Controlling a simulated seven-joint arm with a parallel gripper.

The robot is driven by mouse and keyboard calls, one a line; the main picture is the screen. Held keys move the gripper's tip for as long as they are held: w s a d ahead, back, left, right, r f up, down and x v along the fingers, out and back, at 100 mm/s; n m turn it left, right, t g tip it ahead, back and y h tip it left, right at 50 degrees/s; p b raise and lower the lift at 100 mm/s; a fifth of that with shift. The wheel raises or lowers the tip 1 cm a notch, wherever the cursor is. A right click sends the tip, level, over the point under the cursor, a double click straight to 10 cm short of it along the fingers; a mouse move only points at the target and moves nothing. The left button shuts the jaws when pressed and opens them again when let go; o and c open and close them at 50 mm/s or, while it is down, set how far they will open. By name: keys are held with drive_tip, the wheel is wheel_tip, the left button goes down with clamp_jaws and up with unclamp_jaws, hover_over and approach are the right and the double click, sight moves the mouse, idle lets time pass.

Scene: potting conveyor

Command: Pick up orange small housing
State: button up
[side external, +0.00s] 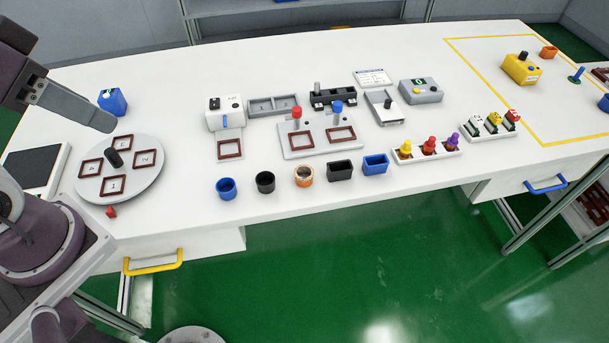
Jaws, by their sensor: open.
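The orange small housing (304,176) is a short round cup, orange with a pale inside. It stands upright near the table's front edge, in a row with other housings, between a round black one (265,182) and a rectangular black one (339,171). My gripper (107,123) is at the far left, above the back of the round turntable, well apart from the orange housing and with nothing seen in it. Its two fingers overlap in this view, so the gap between them is hidden; it is open.
A round blue housing (226,189) and a rectangular blue one (375,164) end the row. The white turntable (148,185) and a blue block (112,101) are at left. Fixtures with red and blue knobs stand behind the row. Another orange part (548,52) lies far right.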

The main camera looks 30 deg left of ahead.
drive_tip(key=w+d+f+n+g+h, duration=0.2)
drive_tip(key=w+d+n+g, duration=0.1)
drive_tip(key=w, duration=0.5)
drive_tip(key=w+d+f+n+g+h, duration=0.2)
drive_tip(key=w+d+n+g, duration=0.15)
drive_tip(key=w, duration=0.45)
drive_tip(key=w+d+f+n+g+h, duration=0.1)
drive_tip(key=w+f+n+g+h, duration=0.2)
drive_tip(key=w+f, duration=0.45)
drive_tip(key=n+h, duration=0.4)
approach(309, 180)
drive_tip(key=shift+w+d+f+g, duration=0.1)
drive_tip(key=shift+f+g, duration=0.15)
drive_tip(key=shift+f, duration=0.15)
drive_tip(key=shift+w+d+f+g, duration=0.1)
drive_tip(key=shift+w+f+g, duration=0.1)
drive_tip(key=shift+f, duration=0.15)
drive_tip(key=shift+s+d+f, duration=0.1)
drive_tip(key=shift+d+f, duration=0.1)
drive_tip(key=shift+f, duration=0.1)
drive_tip(key=x, duration=0.6)
drive_tip(key=shift+s+d, duration=0.15)
drive_tip(key=shift+d, duration=0.25)
clamp_jaws()
